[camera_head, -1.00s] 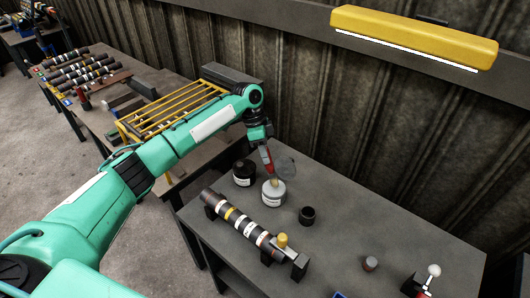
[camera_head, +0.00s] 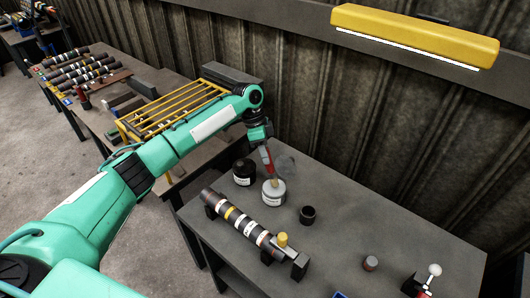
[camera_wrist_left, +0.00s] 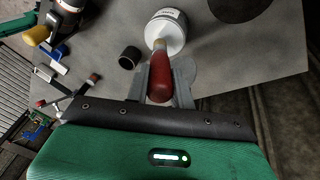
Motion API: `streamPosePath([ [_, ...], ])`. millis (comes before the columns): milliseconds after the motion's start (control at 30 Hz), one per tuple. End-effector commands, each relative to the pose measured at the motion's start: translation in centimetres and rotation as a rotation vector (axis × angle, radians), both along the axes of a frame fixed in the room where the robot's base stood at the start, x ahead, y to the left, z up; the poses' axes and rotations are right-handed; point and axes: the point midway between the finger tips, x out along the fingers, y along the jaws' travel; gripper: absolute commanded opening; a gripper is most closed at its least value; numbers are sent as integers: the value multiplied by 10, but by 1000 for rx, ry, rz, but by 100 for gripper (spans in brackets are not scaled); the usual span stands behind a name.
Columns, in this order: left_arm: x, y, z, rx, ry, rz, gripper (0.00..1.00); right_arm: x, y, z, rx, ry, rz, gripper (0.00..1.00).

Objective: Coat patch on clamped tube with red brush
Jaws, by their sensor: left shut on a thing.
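My left gripper (camera_head: 265,150) is shut on the red brush (camera_head: 267,160), handle up. It stands over the white jar (camera_head: 274,192), and the brush's lower end is at the jar's mouth. In the left wrist view the red handle (camera_wrist_left: 159,80) lies between the two fingers (camera_wrist_left: 160,88), pointing to the white jar (camera_wrist_left: 166,30). Whether the bristles are inside the jar cannot be told. The dark banded tube (camera_head: 237,220) lies clamped on the bench in front of the jar, with a yellow knob (camera_head: 282,240) at its right end. My right gripper is not in view.
A black jar (camera_head: 244,172) stands left of the white jar, and a small black cup (camera_head: 307,215) stands right of it. A small dark cylinder (camera_head: 370,263) and a white-knobbed device (camera_head: 434,270) are at the right.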

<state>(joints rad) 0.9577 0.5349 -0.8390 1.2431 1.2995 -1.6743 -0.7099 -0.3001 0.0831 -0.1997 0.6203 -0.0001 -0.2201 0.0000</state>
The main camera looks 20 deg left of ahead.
Motion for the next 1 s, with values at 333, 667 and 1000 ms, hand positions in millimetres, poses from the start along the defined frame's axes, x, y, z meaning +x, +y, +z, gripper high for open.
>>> streamPosePath([
  [333, 0, 0, -4, 0, 0, 0, 1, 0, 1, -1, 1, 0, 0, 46],
  [667, 0, 0, -8, 0, 0, 0, 1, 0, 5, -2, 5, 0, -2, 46],
  [1000, 0, 0, -10, 0, 0, 0, 1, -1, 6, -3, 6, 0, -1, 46],
])
